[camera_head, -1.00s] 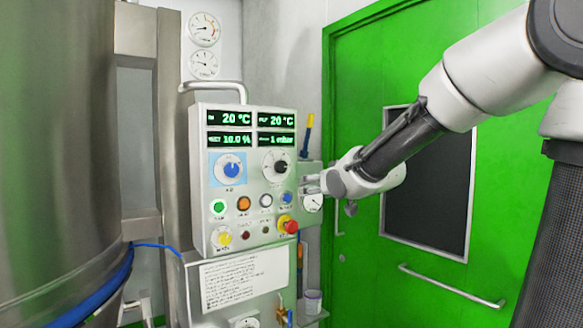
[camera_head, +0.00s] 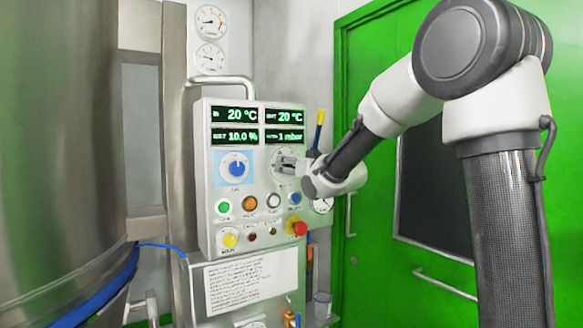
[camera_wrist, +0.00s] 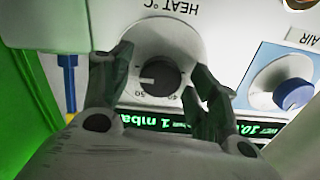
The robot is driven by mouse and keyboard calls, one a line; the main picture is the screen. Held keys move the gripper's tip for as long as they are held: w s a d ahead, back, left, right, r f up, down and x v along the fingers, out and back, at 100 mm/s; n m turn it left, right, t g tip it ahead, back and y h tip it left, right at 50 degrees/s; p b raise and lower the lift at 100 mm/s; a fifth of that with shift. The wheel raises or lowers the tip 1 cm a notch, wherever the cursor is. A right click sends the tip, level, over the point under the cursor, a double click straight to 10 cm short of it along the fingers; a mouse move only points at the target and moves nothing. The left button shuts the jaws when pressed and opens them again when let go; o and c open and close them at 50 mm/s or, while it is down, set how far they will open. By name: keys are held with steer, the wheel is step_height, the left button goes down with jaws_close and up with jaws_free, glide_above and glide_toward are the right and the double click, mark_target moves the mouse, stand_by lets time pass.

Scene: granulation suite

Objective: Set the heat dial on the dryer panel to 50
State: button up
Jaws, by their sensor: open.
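The dryer panel (camera_head: 213,170) is a light box with green displays. Its heat dial (camera_wrist: 160,74) is a black knob on a pale round plate, labelled HEAT °C, seen upside down in the wrist view. A short white mark on the knob points left in that view; numbers show small below it, and the exact setting is hard to read. My gripper (camera_wrist: 161,62) is open, with one dark finger on each side of the knob; contact cannot be told.
A blue knob (camera_head: 236,168) sits left of the heat dial and also shows in the wrist view (camera_wrist: 292,93). Coloured buttons and a red knob (camera_head: 299,228) lie below. A steel vessel (camera_head: 60,150) stands left, a green door (camera_head: 375,60) behind my arm.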

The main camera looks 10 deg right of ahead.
steer(key=shift+w, duration=0.1)
steer(key=c, duration=1)
steer(key=shift+n, duration=0.3)
steer(key=n, duration=1.1)
stand_by(0.3)
steer(key=o, duration=1)
